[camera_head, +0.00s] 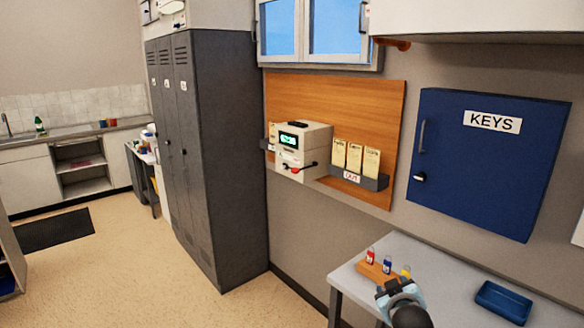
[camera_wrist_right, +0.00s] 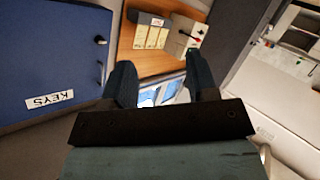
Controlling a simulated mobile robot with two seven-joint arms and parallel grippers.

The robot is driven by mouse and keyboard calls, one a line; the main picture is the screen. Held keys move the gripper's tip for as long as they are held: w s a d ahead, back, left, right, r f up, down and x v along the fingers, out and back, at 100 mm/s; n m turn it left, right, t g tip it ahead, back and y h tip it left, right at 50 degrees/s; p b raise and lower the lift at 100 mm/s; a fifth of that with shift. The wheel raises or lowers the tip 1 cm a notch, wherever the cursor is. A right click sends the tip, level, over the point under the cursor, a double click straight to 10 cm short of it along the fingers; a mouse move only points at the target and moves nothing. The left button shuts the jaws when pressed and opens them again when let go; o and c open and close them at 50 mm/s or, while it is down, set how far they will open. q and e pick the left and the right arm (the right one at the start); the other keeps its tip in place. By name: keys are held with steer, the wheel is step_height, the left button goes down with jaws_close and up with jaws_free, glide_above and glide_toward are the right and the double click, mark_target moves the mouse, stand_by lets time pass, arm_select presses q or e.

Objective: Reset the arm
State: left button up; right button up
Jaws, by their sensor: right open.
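My right arm comes in at the bottom of the head view, with its gripper (camera_head: 393,288) over the front part of the grey table. In the right wrist view the same gripper (camera_wrist_right: 160,75) has its two dark fingers spread apart, with nothing between them. That view is upside down and shows the cabinet, the wooden board and the window beyond the fingers. My left gripper is not in view.
The grey table (camera_head: 435,262) holds a wooden rack (camera_head: 376,272) with small coloured items close to my gripper, and a blue tray (camera_head: 503,301). A blue KEYS cabinet (camera_head: 487,160), a time clock (camera_head: 301,150) and card holder (camera_head: 353,176) hang behind.

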steer(key=s+a+f+g+y, duration=0.2)
steer(key=s+a+f+y, duration=0.1)
steer(key=s+f, duration=1.5)
steer(key=s+a+f+y, duration=0.1)
steer(key=s+f, duration=0.1)
steer(key=s, duration=0.7)
steer(key=s+f+m+y, duration=0.1)
steer(key=s+f, duration=0.1)
steer(key=s, duration=0.7)
steer(key=shift+a+f+g, duration=0.3)
steer(key=shift+a+g, duration=0.1)
steer(key=shift+c, duration=0.4)
